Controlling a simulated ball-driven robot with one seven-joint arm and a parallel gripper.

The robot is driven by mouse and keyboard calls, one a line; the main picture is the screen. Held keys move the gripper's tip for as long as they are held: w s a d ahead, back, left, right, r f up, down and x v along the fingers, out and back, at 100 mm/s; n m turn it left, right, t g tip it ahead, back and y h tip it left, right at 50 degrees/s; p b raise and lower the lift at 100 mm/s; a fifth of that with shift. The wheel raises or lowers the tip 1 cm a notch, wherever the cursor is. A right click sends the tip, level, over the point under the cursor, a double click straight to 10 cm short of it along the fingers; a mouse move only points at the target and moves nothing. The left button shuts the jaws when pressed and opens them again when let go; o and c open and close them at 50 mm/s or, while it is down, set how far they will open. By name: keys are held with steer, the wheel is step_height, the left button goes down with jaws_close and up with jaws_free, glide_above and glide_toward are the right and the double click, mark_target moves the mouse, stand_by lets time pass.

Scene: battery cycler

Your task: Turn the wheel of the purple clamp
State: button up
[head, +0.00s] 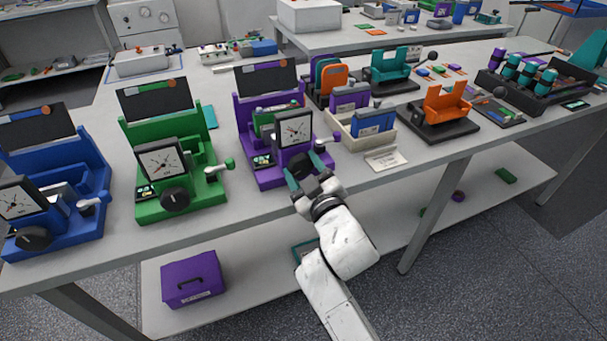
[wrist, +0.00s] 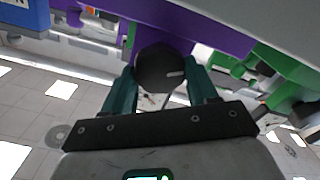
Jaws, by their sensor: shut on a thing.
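The purple clamp (head: 244,120) stands on the bench in the middle of the head view, with a dial gauge (head: 293,130) on its front. Its black wheel (head: 299,165) sits below the gauge. My gripper (head: 308,173) reaches up to the wheel from the front, its teal fingers on either side. In the wrist view the wheel (wrist: 162,68) lies between the two fingers (wrist: 161,85), with a light mark pointing right. My gripper is shut on the wheel. The purple body (wrist: 200,30) shows behind it. The wheel's far side is hidden.
A green clamp (head: 165,150) and a blue clamp (head: 50,180) stand to the left. A beige tray (head: 372,143) with modules and a paper card (head: 386,159) lie close on the right. The purple clamp's lever (head: 326,143) sticks out right. A purple case (head: 193,279) sits on the lower shelf.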

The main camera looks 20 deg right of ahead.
steer(key=shift+m, duration=0.5)
steer(key=o, duration=1.1)
steer(key=shift+c, duration=0.2)
steer(key=s, duration=1.1)
steer(key=shift+b, duration=0.4)
steer(key=shift+w, duration=0.1)
